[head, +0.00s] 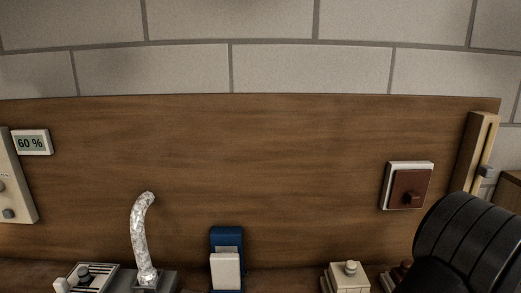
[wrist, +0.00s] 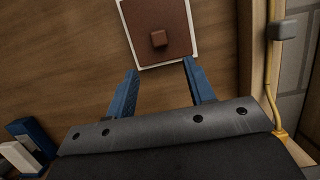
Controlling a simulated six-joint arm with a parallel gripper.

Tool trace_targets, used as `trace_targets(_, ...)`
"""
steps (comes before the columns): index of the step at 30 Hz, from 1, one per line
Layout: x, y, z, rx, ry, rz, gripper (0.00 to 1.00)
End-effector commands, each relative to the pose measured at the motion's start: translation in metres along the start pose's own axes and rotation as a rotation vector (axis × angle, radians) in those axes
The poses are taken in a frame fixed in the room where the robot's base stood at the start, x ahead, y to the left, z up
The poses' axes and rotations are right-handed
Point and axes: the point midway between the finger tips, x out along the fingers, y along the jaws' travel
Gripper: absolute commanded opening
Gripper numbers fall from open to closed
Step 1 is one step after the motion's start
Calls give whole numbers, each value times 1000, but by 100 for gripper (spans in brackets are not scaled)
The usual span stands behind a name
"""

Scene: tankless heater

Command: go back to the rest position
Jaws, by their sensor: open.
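My gripper (wrist: 163,90) shows in the wrist view with its two blue fingers spread apart and nothing between them. The fingers point toward a brown square panel with a white border (wrist: 160,28) on the wooden board, and a small brown knob (wrist: 159,39) stands out from its middle. The fingertips appear just short of the panel's lower edge; I cannot tell the depth gap. In the head view the same panel (head: 398,184) is on the right of the board. A dark rounded part of my arm fills the lower right there, and the fingers are hidden.
The wooden board (head: 220,130) has a wide bare middle. A display reading 60 % (head: 32,142) is at left. A silvery curved pipe (head: 142,225), a blue-and-white device (head: 227,262) and a cream block (head: 346,277) stand along the bottom. A tan vertical post (head: 471,150) is at right.

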Motion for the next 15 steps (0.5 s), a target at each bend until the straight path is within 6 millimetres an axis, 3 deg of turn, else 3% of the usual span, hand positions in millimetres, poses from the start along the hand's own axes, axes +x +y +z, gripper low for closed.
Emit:
trace_targets(6, -46, -1, 0, 1, 0, -5, 49)
trace_targets(15, 22, 2, 0, -2, -2, 5, 49)
